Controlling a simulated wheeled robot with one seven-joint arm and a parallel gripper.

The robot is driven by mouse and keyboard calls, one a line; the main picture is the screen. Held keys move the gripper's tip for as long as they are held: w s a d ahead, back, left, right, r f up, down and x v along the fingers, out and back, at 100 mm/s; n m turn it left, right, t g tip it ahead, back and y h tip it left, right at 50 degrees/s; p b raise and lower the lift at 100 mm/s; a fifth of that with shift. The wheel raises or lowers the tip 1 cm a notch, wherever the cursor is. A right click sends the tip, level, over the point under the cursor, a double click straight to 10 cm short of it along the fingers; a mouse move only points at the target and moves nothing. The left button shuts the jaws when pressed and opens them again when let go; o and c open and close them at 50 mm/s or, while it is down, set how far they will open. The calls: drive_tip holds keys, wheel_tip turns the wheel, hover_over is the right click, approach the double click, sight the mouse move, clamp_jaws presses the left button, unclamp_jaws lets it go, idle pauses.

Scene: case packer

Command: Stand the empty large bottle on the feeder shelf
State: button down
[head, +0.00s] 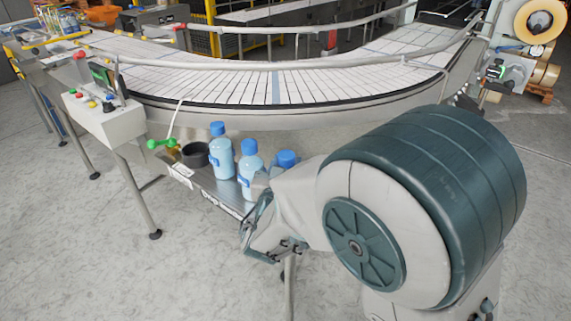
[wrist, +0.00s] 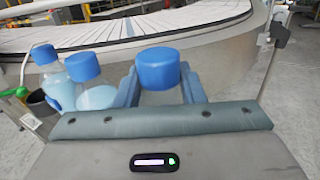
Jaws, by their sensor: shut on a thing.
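My gripper (wrist: 159,88) is shut on a bottle with a blue cap (wrist: 158,68), one finger on each side below the cap. In the head view, the held bottle's cap (head: 287,158) shows just behind my arm, at the right end of the feeder shelf (head: 222,188). Most of its body is hidden, so I cannot tell how full it is or whether its base touches the shelf. It looks about upright. Two other blue-capped bottles, one further left (head: 219,155) and one nearer (head: 249,170), stand upright on the shelf to its left.
A dark round cup (head: 195,155) and a green-knobbed part (head: 161,144) are at the shelf's left end. A curved conveyor (head: 275,90) with rails runs behind. A control box (head: 108,112) stands at left. Open grey floor lies in front.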

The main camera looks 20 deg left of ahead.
drive_tip(key=shift+f+b, duration=0.4)
drive_tip(key=c, duration=0.9)
unclamp_jaws()
drive_tip(key=shift+o, duration=0.2)
